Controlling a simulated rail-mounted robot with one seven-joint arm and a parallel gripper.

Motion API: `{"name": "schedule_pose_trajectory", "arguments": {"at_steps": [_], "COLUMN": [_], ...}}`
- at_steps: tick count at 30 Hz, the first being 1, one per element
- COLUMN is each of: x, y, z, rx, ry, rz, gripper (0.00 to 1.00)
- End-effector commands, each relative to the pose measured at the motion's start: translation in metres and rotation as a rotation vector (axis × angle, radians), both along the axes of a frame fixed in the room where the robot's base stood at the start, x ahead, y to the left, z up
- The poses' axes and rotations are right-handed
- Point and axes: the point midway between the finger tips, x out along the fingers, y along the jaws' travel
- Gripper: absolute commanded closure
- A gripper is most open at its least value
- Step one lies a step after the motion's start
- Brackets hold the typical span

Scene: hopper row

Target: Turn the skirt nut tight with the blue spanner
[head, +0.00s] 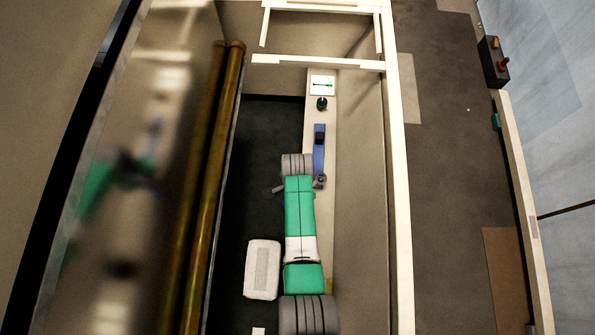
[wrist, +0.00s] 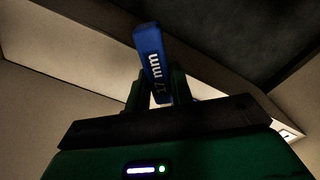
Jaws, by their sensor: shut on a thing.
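The blue spanner (head: 319,150) lies lengthwise along the pale ledge in the head view, its far end just short of a small dark fitting (head: 322,103). This may be the skirt nut; its shape is too small to make out, and a gap shows between the two. My gripper (head: 320,181) is at the spanner's near end, partly hidden by my arm. In the wrist view my gripper (wrist: 150,98) is shut on the spanner (wrist: 152,60), which sticks out beyond the green fingers, with "17 mm" lettering showing. No nut shows in the wrist view.
Brass-coloured pipes (head: 214,170) run along the left. A pale rail (head: 397,170) bounds the right side. A white box (head: 262,270) is beside my arm.

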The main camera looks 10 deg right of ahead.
Motion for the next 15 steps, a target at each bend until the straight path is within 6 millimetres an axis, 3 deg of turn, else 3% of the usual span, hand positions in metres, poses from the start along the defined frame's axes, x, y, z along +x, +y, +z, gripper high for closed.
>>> {"name": "schedule_pose_trajectory", "arguments": {"at_steps": [15], "x": [0.000], "y": [0.000], "z": [0.048], "rx": [0.000], "ry": [-0.001], "rz": [0.000], "gripper": [1.00]}}
